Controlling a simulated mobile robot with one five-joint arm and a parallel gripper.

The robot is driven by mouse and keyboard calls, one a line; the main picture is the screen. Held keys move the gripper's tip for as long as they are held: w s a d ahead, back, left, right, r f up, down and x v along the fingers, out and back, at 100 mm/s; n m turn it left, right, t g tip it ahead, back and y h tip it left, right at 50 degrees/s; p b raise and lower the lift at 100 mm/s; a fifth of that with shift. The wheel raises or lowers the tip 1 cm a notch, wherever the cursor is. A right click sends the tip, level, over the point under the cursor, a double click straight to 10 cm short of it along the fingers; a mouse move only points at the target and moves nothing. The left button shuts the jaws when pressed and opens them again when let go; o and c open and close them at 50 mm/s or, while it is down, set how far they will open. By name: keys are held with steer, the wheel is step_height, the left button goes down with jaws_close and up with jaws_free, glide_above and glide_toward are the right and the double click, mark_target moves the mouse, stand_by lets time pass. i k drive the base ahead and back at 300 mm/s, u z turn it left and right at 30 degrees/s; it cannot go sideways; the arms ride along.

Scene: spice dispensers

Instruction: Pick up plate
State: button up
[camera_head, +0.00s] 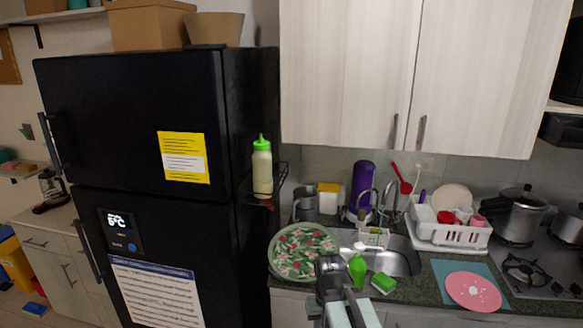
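A round plate with a floral pattern and green rim (290,252) is at the left end of the counter, partly over the sink's left side. A flat pink round plate (473,291) lies on a teal mat (442,270) at the right. A pale plate (452,197) stands upright in the white dish rack (455,233). My gripper (328,266) is at the lower middle, in front of the floral plate's right edge. Its fingertips are too small and overlapped to tell whether it is open or shut, or whether it touches the plate.
A green bottle (357,269) and a green sponge (383,283) are just right of my gripper, by the sink (398,257). The black fridge (145,130) bounds the left. Pots (518,217) stand on the stove at right. Cabinets (350,70) hang above.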

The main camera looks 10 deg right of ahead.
mark_target(472, 292)
steer(key=u, duration=0.65)
steer(key=k, duration=0.9)
steer(key=z, duration=0.6)
steer(key=i, duration=2)
